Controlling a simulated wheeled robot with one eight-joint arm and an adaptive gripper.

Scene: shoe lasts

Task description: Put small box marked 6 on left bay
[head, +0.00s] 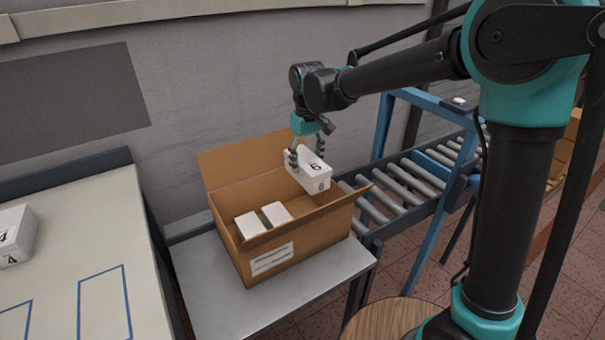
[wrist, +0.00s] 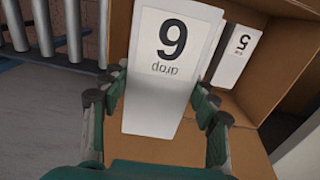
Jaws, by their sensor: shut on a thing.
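Blue rectangular outlines lie on the pale table at the left: one outline (head: 105,302) shows mostly empty, another (head: 17,318) is cut off by the left picture edge. No label names either bay.
Two white boxes (head: 250,224) (head: 276,213) sit in the carton; a box marked 5 (wrist: 236,55) shows in the wrist view. A box marked 4 (head: 14,236) stands on the left table. A roller conveyor (head: 405,185) with a blue frame is at the right.

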